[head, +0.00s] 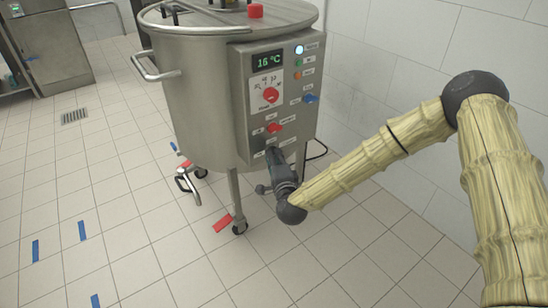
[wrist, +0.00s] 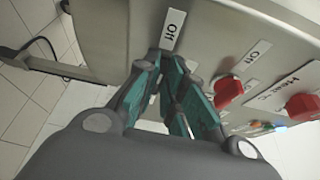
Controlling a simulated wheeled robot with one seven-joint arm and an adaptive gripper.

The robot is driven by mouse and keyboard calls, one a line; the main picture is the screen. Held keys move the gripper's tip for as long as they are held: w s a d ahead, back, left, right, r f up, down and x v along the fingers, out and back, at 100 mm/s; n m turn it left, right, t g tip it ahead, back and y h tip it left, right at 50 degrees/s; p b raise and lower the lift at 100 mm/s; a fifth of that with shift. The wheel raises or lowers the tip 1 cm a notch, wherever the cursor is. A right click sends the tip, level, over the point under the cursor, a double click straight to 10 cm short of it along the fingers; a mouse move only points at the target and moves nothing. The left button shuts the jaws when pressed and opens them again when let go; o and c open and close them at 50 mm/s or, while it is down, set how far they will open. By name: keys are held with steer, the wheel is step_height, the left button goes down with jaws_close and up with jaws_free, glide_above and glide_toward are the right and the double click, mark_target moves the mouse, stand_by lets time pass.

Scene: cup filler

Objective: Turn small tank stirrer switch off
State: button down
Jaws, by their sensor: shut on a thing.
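The steel tank (head: 195,85) stands on wheeled legs. Its control panel (head: 240,95) shows 16 °C. My gripper (head: 273,153) reaches the low part of the panel, below the lower red knob (head: 274,127). In the wrist view its teal fingers (wrist: 162,65) are closed together against the panel on a switch. That switch is hidden between the fingers, so its position and its name cannot be seen. A white label reading "Off" (wrist: 174,25) sits just beyond the fingertips.
Two red knobs show on the panel in the wrist view, a nearer one (wrist: 228,92) and a farther one (wrist: 302,106). A blue switch (head: 311,98) sits at the panel's right. The wall (head: 380,55) is close on the right. The floor at left is mostly clear.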

steer(key=shift+f+n, duration=0.1)
steer(key=shift+n, duration=0.2)
stand_by(0.4)
steer(key=c, duration=1.5)
jaws_free()
steer(key=shift+s, duration=0.15)
steer(key=v, duration=1.1)
steer(key=shift+s+f, duration=0.15)
steer(key=shift+s, duration=0.25)
